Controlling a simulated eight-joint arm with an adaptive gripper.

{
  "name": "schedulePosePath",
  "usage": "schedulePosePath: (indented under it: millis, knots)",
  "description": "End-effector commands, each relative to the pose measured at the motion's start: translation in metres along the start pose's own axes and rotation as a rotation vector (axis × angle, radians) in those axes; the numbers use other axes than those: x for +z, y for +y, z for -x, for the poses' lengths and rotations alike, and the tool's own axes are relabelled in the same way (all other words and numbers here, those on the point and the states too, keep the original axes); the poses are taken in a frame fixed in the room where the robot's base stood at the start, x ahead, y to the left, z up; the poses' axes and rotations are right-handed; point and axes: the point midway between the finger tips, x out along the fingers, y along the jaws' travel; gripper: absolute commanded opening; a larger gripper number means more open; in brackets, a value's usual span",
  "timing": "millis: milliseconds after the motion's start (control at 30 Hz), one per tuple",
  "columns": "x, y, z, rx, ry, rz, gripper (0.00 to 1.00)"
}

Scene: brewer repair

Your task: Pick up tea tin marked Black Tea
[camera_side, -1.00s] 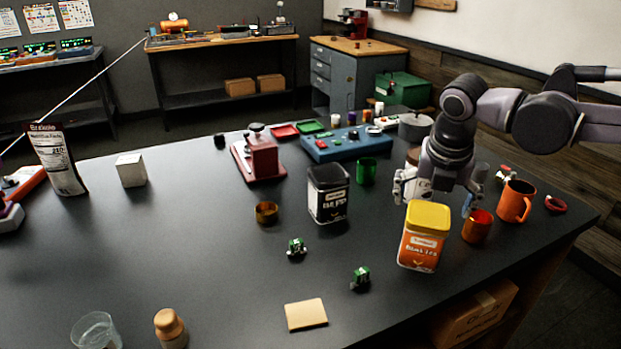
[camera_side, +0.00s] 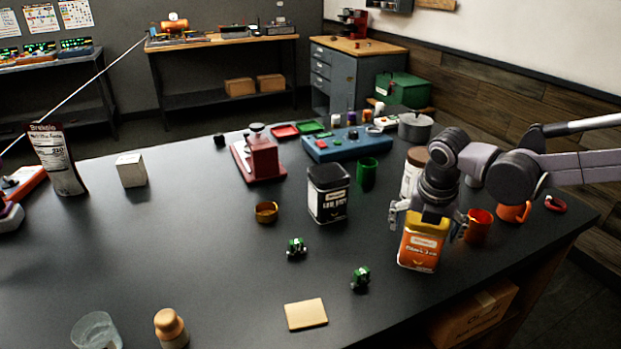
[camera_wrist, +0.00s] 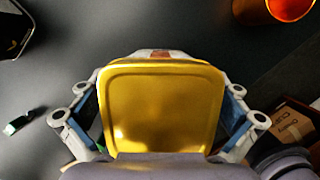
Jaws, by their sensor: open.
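An orange tea tin (camera_side: 419,252) with a yellow lid stands upright near the right side of the dark table; its blurred label seems to read Black Tea. In the wrist view its yellow lid (camera_wrist: 162,108) fills the middle. My gripper (camera_side: 429,222) is directly above the tin and points down, with its open fingers on either side of the lid. Whether the fingers touch the tin cannot be told.
An orange cup (camera_side: 478,227) and an orange mug (camera_side: 514,212) stand close to the right of my gripper. A white jar (camera_side: 411,175) is behind it. Small green parts (camera_side: 361,277) lie to the front left.

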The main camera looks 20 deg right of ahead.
Motion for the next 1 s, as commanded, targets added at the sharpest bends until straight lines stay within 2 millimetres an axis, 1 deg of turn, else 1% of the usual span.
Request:
schedulePosePath:
  millis: [167,200,267,300,367,400,533,567,833,900,1000]
  knots:
    - [0.000,0.000,0.000,0.000,0.000,0.000,1.00]
    - [0.000,0.000,0.000,0.000,0.000,0.000,0.88]
    - [0.000,0.000,0.000,0.000,0.000,0.000,0.71]
    - [0.000,0.000,0.000,0.000,0.000,0.000,0.59]
    - [0.000,0.000,0.000,0.000,0.000,0.000,0.42]
    - [0.000,0.000,0.000,0.000,0.000,0.000,0.39]
    - [0.000,0.000,0.000,0.000,0.000,0.000,0.39]
    - [0.000,0.000,0.000,0.000,0.000,0.000,0.32]
    - [0.000,0.000,0.001,0.000,0.000,0.000,0.32]
    - [0.001,0.000,0.004,0.000,0.000,0.000,0.17]
    - [0.003,0.000,0.010,0.000,0.000,0.000,0.14]
